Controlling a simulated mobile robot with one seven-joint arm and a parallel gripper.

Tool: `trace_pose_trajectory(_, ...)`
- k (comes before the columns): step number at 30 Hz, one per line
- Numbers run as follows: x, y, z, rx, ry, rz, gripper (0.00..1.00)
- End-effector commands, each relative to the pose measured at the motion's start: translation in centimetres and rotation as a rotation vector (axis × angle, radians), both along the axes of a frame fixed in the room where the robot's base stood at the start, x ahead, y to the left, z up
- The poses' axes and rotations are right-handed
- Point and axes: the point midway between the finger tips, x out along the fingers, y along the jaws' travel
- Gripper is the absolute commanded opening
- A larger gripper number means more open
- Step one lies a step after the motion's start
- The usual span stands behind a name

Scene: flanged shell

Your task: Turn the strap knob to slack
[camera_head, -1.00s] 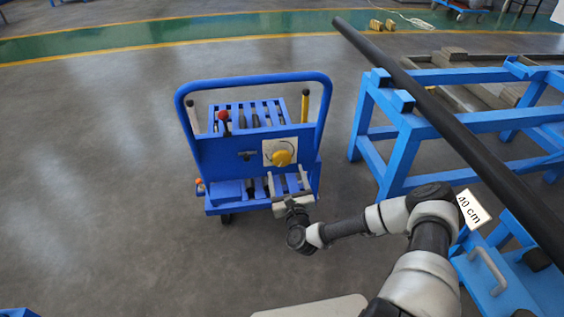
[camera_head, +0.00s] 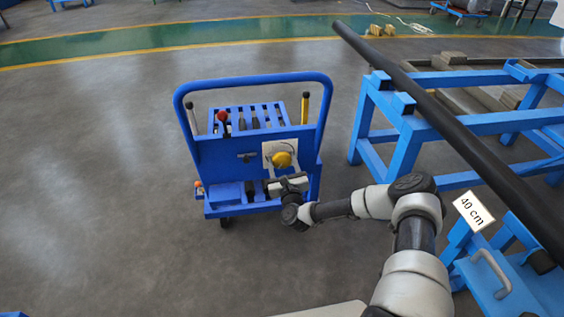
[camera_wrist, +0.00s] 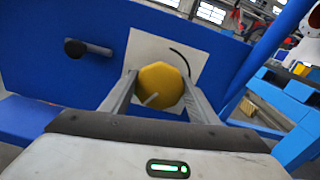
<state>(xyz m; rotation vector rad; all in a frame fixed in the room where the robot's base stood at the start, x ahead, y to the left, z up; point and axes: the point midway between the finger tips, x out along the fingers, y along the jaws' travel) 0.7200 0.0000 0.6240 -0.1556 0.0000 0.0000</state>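The yellow strap knob (camera_head: 281,159) sits on a white plate (camera_head: 268,148) on the blue cart's upright panel. In the wrist view the knob (camera_wrist: 160,84) has a faceted rim and a pale pointer bar toward its lower left. A black curved arc marks the plate (camera_wrist: 188,50) at the knob's upper right. My gripper (camera_wrist: 157,88) is open, with one finger on each side of the knob. Whether the fingers touch it cannot be told. In the head view my gripper (camera_head: 288,184) is just below and in front of the knob, partly hiding the cart.
A black peg (camera_wrist: 75,49) sticks out of the panel left of the plate. The cart (camera_head: 215,152) carries a red-knobbed lever (camera_head: 222,117) and a yellow handle (camera_head: 305,108). A blue stand (camera_head: 408,130) with a long black bar (camera_head: 450,130) stands right. Floor at left is clear.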

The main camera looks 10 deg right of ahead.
Motion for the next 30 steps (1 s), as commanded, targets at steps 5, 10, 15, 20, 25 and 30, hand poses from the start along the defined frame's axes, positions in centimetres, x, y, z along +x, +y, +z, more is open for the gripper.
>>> trace_pose_trajectory(5, -0.03, -0.02, -0.03, -0.001, 0.000, 0.000, 0.32)
trace_pose_trajectory(10, -0.04, -0.01, -0.04, -0.021, 0.000, 0.000, 0.32)
trace_pose_trajectory(15, -0.06, 0.07, -0.07, -0.085, 0.000, 0.001, 0.32)
trace_pose_trajectory(20, -0.05, 0.11, -0.08, -0.194, 0.000, 0.001, 0.32)
trace_pose_trajectory(25, -0.06, 0.20, -0.11, -0.348, 0.000, 0.002, 0.32)
trace_pose_trajectory(30, -0.06, 0.25, -0.16, -0.510, 0.001, 0.002, 0.32)
